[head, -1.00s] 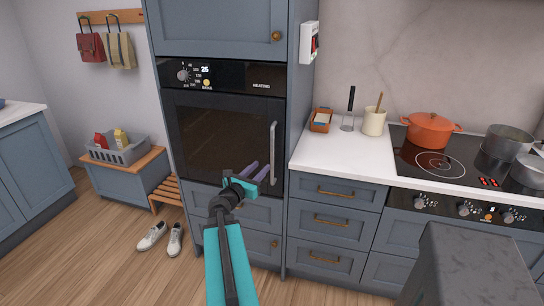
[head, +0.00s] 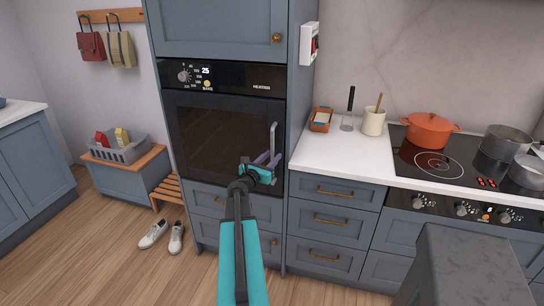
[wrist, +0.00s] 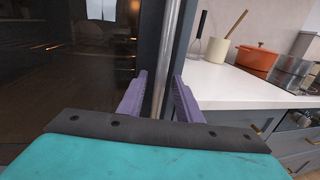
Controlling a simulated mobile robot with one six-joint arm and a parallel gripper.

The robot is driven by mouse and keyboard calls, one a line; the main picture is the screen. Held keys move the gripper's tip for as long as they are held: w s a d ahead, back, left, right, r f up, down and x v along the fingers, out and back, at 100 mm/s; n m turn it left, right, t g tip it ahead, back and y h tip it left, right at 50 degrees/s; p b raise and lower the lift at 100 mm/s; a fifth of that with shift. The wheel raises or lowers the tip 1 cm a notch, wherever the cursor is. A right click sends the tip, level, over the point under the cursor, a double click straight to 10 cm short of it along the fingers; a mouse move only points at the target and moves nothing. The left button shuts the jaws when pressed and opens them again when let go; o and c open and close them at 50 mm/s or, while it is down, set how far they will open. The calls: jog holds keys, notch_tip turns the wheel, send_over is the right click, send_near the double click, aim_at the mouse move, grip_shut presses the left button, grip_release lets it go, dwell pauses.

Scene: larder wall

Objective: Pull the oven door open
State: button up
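The built-in oven door (head: 215,135) is dark glass in a tall blue cabinet and looks shut in the head view. Its vertical metal handle (head: 272,140) is on the door's right side. My gripper (head: 268,160) is at the lower part of the handle. In the wrist view the purple fingers of my gripper (wrist: 157,95) are apart, and the handle (wrist: 170,55) runs up between them with gaps visible. The handle's lower end is partly hidden by my gripper in the head view.
A white counter (head: 330,158) with a utensil pot (head: 373,121) lies right of the oven. An orange pot (head: 430,130) stands on the hob. Shoes (head: 154,234), a low bench (head: 125,165) and a grey basket (head: 120,150) are at left. Open wooden floor lies in front.

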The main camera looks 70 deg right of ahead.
jog(key=shift+s+d, duration=0.1)
jog(key=shift+d, duration=0.4)
grip_shut()
jog(key=shift+a, duration=0.15)
